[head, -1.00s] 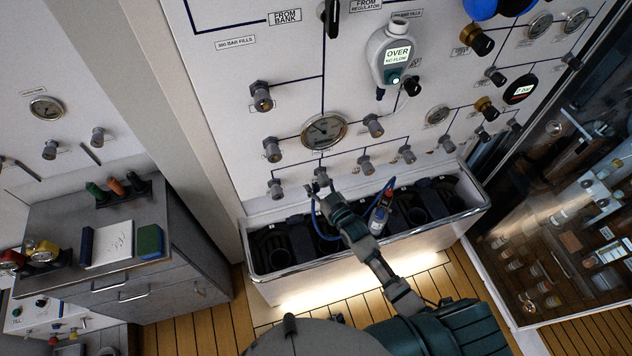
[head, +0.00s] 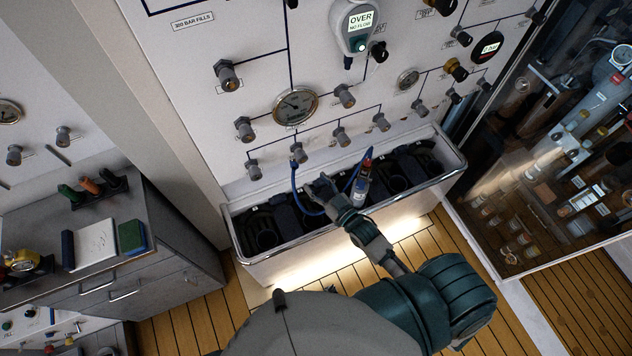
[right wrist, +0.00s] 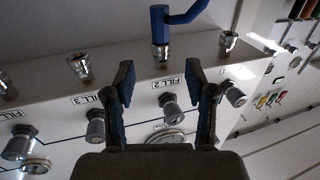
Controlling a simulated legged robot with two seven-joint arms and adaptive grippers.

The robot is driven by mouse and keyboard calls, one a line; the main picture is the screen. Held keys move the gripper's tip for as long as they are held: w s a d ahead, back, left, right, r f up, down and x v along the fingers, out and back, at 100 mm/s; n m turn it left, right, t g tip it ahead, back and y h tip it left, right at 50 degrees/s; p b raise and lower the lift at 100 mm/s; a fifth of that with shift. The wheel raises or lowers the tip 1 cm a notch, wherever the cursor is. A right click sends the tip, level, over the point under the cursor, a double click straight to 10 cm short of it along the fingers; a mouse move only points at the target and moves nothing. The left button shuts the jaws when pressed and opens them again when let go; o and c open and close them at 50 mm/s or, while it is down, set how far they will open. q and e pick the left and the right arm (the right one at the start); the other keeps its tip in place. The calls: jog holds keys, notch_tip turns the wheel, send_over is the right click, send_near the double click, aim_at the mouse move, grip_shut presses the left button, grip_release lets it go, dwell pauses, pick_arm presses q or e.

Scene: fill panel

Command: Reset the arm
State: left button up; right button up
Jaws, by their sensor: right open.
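My right gripper (head: 320,186) is open and empty in front of the fill panel (head: 215,125), over the trough's front part. In the right wrist view its two fingers (right wrist: 160,85) stand apart with nothing between them. A blue hose (head: 295,190) is on one of the lower panel fittings and hangs down in a loop behind my gripper. In the right wrist view the hose's blue end (right wrist: 159,25) sits on a metal fitting near the "FILL 2" label, apart from the fingers. My left gripper is out of view.
A metal-rimmed trough (head: 330,229) with dark cylinder slots runs below the panel. A grey cabinet (head: 160,245) stands at left, with a notepad (head: 96,243) on top. A glass case (head: 560,215) stands at right. The wooden floor (head: 450,240) in front is partly clear.

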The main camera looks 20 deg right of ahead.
jog(key=shift+f, duration=0.1)
jog(key=s+d+f+g+h, duration=0.1)
jog(key=s+f+g, duration=0.15)
jog(key=f, duration=0.75)
jog(key=s+d+f+m+g+h, duration=0.15)
jog(key=s+f, duration=0.25)
jog(key=f, duration=0.6)
jog(key=s+d+f+g+h, duration=0.1)
jog(key=s+d+f+g, duration=0.15)
jog(key=f, duration=0.75)
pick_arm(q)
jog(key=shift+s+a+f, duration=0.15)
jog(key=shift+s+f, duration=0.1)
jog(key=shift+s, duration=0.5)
pick_arm(e)
jog(key=s+f+g, duration=0.3)
jog(key=s+f, duration=0.3)
jog(key=s, duration=0.4)
jog(key=s+f+g+h, duration=0.1)
jog(key=s+f+g, duration=0.2)
jog(key=s+f, duration=0.4)
jog(key=s+f+g, duration=0.3)
jog(key=s+f, duration=0.3)
jog(key=s, duration=0.9)
jog(key=shift+s+a+f+g+h, duration=0.15)
jog(key=shift+s+g+h, duration=0.1)
jog(key=shift+g+h, duration=0.1)
jog(key=shift+o, duration=0.4)
jog(key=shift+n, duration=0.25)
